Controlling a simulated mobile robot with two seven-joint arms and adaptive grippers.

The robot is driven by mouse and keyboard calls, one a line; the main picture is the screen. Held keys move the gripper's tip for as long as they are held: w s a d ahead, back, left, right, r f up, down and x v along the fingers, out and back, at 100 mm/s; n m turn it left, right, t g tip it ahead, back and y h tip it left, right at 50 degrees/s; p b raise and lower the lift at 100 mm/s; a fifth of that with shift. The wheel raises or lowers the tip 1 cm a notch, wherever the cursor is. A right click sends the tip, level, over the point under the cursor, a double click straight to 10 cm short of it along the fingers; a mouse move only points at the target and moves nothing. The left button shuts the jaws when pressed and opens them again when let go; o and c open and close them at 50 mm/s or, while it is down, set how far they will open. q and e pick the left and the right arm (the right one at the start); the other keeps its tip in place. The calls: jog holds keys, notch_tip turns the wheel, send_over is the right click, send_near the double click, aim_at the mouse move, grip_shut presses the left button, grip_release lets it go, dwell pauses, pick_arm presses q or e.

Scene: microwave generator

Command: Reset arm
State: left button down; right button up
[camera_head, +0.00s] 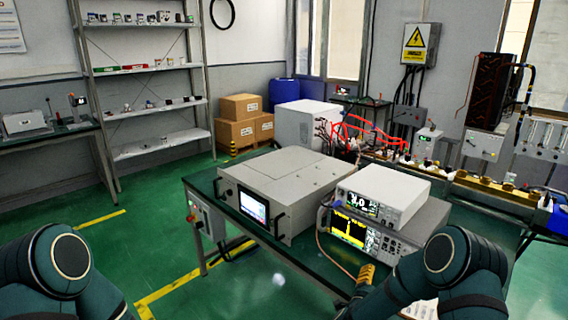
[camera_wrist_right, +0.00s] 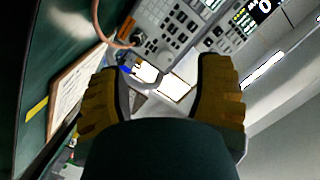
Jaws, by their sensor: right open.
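My right gripper (camera_head: 364,276) shows its yellow fingers at the front edge of the table, before the stacked instruments. In the right wrist view its two fingers (camera_wrist_right: 160,75) are spread wide apart, with nothing held between them. My left arm shows at the lower left of the head view, but its gripper is out of view. The grey generator box with a screen (camera_head: 288,185) stands on the green table. To its right a white instrument (camera_head: 410,187) sits on a grey spectrum-display unit (camera_head: 415,232). The instrument's button panel (camera_wrist_right: 175,25) lies beyond the fingers in the wrist view.
A cable (camera_head: 320,240) hangs in front of the instruments; it also shows in the wrist view (camera_wrist_right: 98,22). A clipboard with paper (camera_wrist_right: 75,92) lies left of the fingers. Red cables (camera_head: 375,135) and fittings crowd the table's back. Green floor (camera_head: 160,235) is free at left.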

jog(key=s+a+f+n+g+y, duration=0.4)
jog(key=s+a+f+n+y, duration=0.6)
jog(key=a, duration=0.5)
jog(key=s+a+f+n+g+y, duration=0.1)
jog(key=s+a+n+g+y, duration=0.1)
jog(key=s, duration=0.7)
jog(key=s+a+f+n+g+y, duration=0.1)
jog(key=s+a+n+g+y, duration=0.1)
jog(key=s, duration=0.7)
jog(key=a+n+g, duration=0.1)
jog(key=a+g, duration=0.1)
jog(key=g, duration=0.1)
jog(key=shift+s+a+f+y, duration=0.25)
jog(key=shift+s+y, duration=0.1)
jog(key=shift+y, duration=0.05)
